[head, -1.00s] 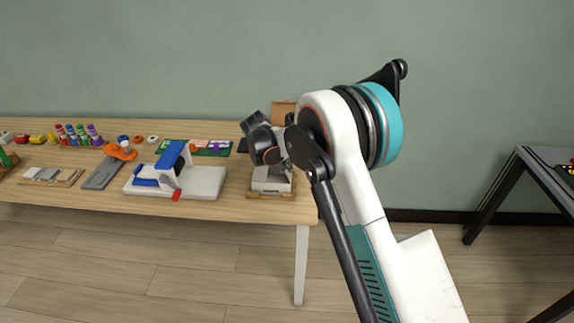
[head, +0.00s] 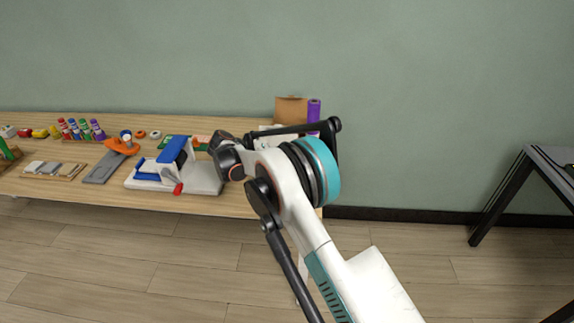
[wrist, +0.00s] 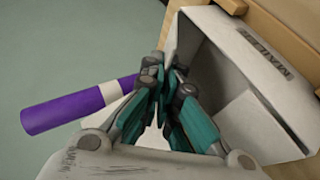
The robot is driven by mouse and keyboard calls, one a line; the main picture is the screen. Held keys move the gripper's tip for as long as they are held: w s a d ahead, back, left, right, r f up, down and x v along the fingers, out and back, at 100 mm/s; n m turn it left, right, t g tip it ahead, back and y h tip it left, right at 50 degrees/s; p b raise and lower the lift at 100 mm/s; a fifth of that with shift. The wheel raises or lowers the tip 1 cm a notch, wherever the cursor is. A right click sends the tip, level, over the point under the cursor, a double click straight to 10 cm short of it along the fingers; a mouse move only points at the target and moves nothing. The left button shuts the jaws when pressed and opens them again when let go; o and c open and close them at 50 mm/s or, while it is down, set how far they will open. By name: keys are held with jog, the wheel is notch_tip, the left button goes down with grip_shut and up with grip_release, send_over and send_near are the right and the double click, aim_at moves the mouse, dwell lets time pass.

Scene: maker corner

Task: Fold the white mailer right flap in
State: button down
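The white mailer (wrist: 215,70) is an open box with dark lettering on one panel in the wrist view. Nothing is clearly held. Which panel is the right flap is unclear.
A purple roll (wrist: 62,112) with a white band lies beside the gripper; it stands upright in the head view (head: 314,110). A brown board (head: 291,109) stands behind the mailer. A blue-and-white device (head: 175,165) and smaller items occupy the wooden table (head: 232,207) to the left.

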jog(key=shift+a+f+n+h+b, duration=0.3)
jog(key=shift+f+h+b, duration=0.3)
jog(key=shift+h, duration=0.4)
jog(key=shift+r, duration=0.1)
jog(key=c, duration=1.9)
grip_release()
